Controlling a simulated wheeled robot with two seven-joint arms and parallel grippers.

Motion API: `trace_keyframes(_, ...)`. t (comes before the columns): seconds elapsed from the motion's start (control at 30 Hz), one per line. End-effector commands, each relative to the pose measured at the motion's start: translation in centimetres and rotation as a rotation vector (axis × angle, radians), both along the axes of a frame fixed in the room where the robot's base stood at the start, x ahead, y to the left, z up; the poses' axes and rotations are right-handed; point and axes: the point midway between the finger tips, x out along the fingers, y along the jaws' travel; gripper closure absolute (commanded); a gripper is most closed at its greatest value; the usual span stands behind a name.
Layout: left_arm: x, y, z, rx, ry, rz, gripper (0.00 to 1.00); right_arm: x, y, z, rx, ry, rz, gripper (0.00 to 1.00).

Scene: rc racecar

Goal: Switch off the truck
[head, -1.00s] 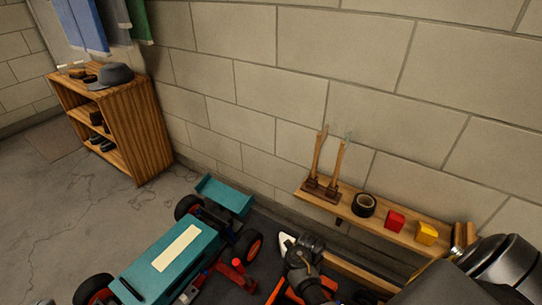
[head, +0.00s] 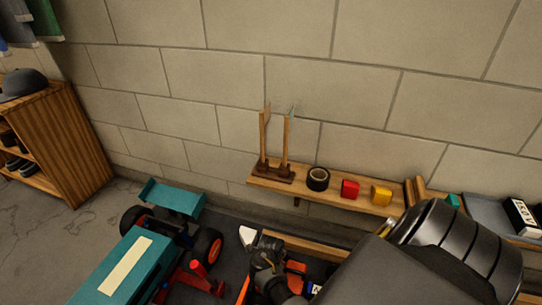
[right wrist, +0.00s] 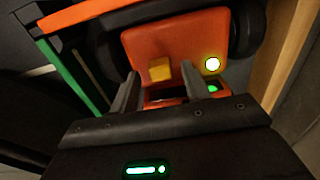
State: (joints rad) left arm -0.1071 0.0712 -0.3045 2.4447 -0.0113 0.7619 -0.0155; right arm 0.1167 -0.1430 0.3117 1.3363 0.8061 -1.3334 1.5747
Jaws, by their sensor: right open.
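In the right wrist view an orange panel (right wrist: 135,42) with dark round parts, perhaps wheels, at both sides fills the upper middle; it seems to be part of the truck. A small yellow block, perhaps its switch (right wrist: 160,69), stands on the panel, with a lit yellow-green lamp (right wrist: 212,64) to its right. My right gripper (right wrist: 160,84) is open, its fingers on either side below the yellow block; contact cannot be told. In the head view orange parts (head: 296,267) show beside my right arm, mostly hidden by it. My left gripper is not in view.
A teal racecar (head: 92,278) with a rear wing stands at the lower left, close to the orange parts. A wooden wall shelf (head: 255,182) holds hammers, black tape (head: 318,178), a red block (head: 350,189) and a yellow block (head: 381,194). A wooden cabinet (head: 75,150) stands left.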

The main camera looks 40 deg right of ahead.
Motion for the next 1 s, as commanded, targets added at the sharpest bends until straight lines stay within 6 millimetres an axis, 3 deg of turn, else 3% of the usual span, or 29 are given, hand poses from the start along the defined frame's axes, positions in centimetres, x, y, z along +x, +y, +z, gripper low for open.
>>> trace_keyframes(0.1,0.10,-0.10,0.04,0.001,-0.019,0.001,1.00,0.01,0.04,-1.03,0.001,0.000,0.001,0.53)
trace_keyframes(0.47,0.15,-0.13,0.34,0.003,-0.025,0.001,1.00,0.00,0.00,-1.13,0.000,0.000,0.001,0.54)
trace_keyframes(0.8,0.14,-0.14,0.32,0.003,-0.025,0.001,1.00,-0.01,0.00,-1.13,0.000,0.000,0.001,0.99)
trace_keyframes(1.0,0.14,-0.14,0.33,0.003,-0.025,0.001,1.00,0.06,-0.03,-1.12,0.000,0.000,-0.001,1.00)
